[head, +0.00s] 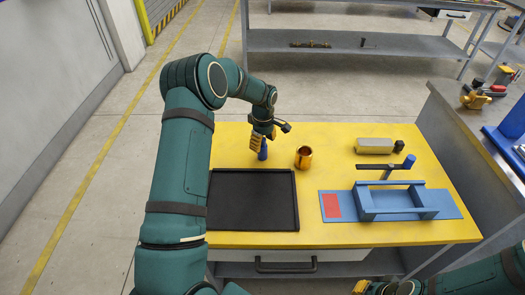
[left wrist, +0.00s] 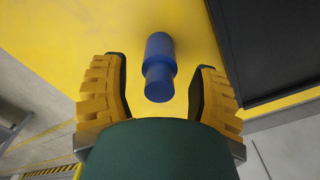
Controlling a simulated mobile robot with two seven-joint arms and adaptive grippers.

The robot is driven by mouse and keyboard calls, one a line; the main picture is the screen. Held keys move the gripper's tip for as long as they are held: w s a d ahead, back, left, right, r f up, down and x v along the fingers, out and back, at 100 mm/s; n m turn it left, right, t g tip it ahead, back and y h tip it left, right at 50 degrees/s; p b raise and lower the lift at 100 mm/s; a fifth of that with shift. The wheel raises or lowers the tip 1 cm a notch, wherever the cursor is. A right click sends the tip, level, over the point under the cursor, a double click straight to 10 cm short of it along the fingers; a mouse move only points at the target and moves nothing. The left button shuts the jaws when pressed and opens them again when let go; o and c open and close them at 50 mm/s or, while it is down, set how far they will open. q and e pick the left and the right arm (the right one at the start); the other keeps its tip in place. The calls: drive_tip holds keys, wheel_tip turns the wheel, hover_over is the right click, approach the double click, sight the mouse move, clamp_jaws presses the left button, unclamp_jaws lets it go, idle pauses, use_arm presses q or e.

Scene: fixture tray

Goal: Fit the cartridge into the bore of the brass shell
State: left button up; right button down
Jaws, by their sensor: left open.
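The blue cartridge (head: 263,152) stands on the yellow table behind the black tray, partly covered by my left gripper (head: 258,143). In the left wrist view the cartridge (left wrist: 160,66) is a stepped cylinder with its narrower end toward the camera. It lies between the two open yellow fingers of my left gripper (left wrist: 159,75), with a gap on both sides. The brass shell (head: 303,160) stands upright to the right of the cartridge, its round opening facing up. My right gripper (head: 364,287) shows only in part at the bottom edge; its jaws cannot be made out.
The empty black tray (head: 252,227) lies at the table's front left. A blue fixture (head: 400,212) on a blue plate with a red patch (head: 332,206) is at right. Behind it are a black bar with a blue knob (head: 409,161) and a grey-beige block (head: 374,146).

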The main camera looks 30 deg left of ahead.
use_arm(q)
clamp_jaws()
wheel_tip(320, 180, up, 10)
drive_tip(key=shift+p, duration=0.95)
